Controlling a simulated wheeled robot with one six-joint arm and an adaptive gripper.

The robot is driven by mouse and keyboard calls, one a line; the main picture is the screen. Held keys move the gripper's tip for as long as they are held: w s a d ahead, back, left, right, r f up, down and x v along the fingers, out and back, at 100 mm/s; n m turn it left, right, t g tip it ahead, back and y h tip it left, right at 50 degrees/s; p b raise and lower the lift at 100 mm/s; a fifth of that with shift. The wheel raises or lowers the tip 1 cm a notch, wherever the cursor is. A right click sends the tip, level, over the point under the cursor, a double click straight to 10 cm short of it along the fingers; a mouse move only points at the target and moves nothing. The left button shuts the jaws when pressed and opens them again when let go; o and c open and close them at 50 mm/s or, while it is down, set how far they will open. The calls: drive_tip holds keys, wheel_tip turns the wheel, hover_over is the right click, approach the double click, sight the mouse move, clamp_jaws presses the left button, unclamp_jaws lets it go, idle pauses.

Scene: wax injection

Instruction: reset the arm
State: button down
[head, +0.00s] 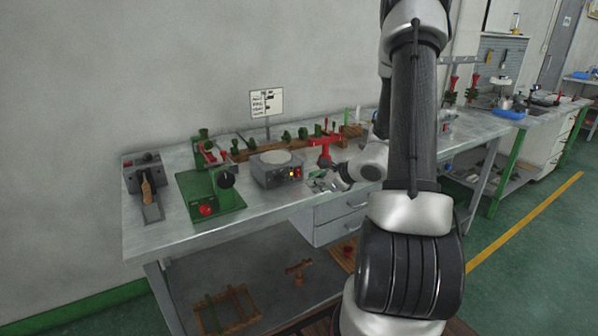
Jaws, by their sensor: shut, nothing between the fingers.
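My arm rises in the foreground right of centre, in front of the workbench (260,212). Its wrist comes out to the left from behind the upper link. My gripper (320,184) points left and down over the bench's front part, just right of the grey box with a round top plate (277,168). It looks shut and empty. The fingers are small in this view, and I cannot tell whether they touch the bench. Part of the forearm is hidden behind the nearer links.
A red tool (325,150) stands just behind my gripper. A green press-like device (211,190) and a grey unit (145,180) stand on the left. A wooden rack (280,148) with green pieces runs along the wall. Drawers (335,222) hang below the bench.

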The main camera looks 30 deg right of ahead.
drive_tip(key=shift+s, duration=0.4)
drive_tip(key=s+a+r+n+g+y, duration=0.2)
drive_tip(key=s+a+r+n+g, duration=0.15)
drive_tip(key=s+n, duration=0.45)
drive_tip(key=s+a+r+n+g+y, duration=0.15)
drive_tip(key=s+a+n+g, duration=0.35)
drive_tip(key=s, duration=0.5)
drive_tip(key=s+r+n+t+h, duration=0.1)
drive_tip(key=s+r+n+h, duration=0.2)
drive_tip(key=r+n, duration=0.4)
drive_tip(key=s+r+n+t+h, duration=0.1)
drive_tip(key=s+r+n+h, duration=0.3)
drive_tip(key=r+n, duration=0.3)
wheel_tip(320, 180, up, 4)
drive_tip(key=shift+s+a+r+n+t, duration=0.15)
drive_tip(key=shift+s+r+n+t, duration=0.2)
drive_tip(key=shift+s, duration=0.5)
